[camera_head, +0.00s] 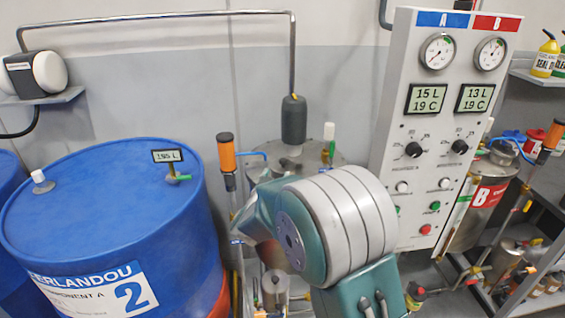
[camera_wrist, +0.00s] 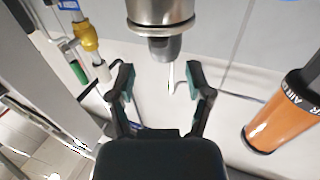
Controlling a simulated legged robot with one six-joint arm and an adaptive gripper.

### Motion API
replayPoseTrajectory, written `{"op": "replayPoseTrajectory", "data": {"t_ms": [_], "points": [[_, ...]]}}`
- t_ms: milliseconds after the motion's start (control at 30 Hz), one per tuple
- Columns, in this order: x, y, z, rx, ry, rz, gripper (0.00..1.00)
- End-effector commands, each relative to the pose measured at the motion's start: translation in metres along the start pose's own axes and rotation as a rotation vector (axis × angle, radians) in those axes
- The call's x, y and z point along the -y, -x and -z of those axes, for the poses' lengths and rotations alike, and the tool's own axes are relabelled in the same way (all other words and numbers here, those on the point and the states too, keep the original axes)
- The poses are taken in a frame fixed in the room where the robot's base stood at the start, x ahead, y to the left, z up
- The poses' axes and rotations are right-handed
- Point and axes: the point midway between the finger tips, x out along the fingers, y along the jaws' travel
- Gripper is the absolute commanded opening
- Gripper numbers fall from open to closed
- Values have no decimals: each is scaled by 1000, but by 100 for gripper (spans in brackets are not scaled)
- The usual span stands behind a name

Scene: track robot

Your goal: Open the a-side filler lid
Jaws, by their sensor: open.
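My gripper (camera_wrist: 160,80) is open in the wrist view, with its two dark, green-padded fingers apart and nothing held. A metal cylinder with a dark grey end (camera_wrist: 160,22) is just beyond the fingertips at the top; I cannot tell whether it is the filler lid. A thin pale stem (camera_wrist: 172,77) shows between the fingers, apparently behind them. In the head view my arm covers the middle and hides my gripper. The tank top (camera_head: 330,160) behind my arm is partly hidden, and I cannot make out the A-side filler lid there.
A blue drum (camera_head: 110,215) stands at left and a control panel (camera_head: 400,165) at right. The B tank (camera_head: 480,205) is beyond the panel. In the wrist view, an orange cylinder (camera_wrist: 280,118) is at right and a yellow fitting (camera_wrist: 86,36) at upper left.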

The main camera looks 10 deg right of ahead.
Motion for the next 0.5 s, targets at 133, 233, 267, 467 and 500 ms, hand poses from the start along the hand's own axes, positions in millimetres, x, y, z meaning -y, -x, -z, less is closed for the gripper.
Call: {"op": "replayPoseTrajectory", "data": {"t_ms": [133,233,267,467,500], "points": [[-1,-30,-1,1,0,-2,65],[0,-46,-1,0,1,-1,65],[0,-51,0,0,0,0,65],[0,-70,0,1,0,1,65],[0,-72,0,1,0,1,65]]}}
